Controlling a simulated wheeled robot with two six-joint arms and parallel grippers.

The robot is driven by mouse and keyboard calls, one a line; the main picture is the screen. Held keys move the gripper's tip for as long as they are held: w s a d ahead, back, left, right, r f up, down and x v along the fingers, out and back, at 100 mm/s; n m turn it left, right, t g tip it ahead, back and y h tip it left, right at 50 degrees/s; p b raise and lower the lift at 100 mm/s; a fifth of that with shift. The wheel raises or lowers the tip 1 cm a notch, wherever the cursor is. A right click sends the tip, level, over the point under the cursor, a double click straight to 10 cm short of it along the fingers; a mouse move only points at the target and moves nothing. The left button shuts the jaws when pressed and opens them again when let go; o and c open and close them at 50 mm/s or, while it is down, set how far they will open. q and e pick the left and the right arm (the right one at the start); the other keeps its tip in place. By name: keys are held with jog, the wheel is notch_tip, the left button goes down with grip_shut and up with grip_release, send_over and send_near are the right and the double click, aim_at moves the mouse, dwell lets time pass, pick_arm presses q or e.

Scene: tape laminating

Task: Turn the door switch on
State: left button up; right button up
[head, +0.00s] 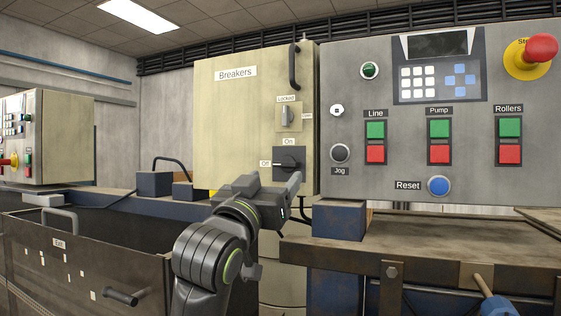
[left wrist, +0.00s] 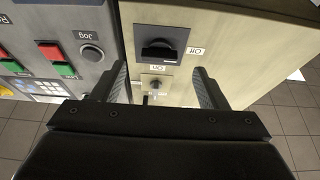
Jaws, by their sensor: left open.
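The door switch (head: 289,160) is a dark rotary handle on a black plate on the beige "Breakers" cabinet door (head: 235,110). Its "On" label is above and its "Off" label to the left in the head view. In the left wrist view, which is upside down, the switch (left wrist: 158,48) has its handle lying level, in line with "Off". My left gripper (head: 270,185) is open and empty, just below and in front of the switch. In the left wrist view its fingers (left wrist: 160,75) stand apart on either side of the switch area, not touching it. My right gripper is not in view.
A "Locked" latch (head: 288,116) and a door handle (head: 293,66) are above the switch. A grey control panel (head: 350,180) with buttons stands close on the right. A blue block (head: 340,220) and a workbench (head: 440,240) lie below it.

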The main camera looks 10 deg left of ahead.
aim_at(284, 167)
pick_arm(q)
jog(key=p+x, duration=0.1)
jog(key=x, duration=0.3)
jog(key=shift+w+d+r, duration=0.1)
jog(key=shift+w, duration=0.15)
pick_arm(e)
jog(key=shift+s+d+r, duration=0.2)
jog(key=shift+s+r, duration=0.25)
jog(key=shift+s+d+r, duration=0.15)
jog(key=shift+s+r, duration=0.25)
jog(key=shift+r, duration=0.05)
pick_arm(q)
jog(key=c, duration=1)
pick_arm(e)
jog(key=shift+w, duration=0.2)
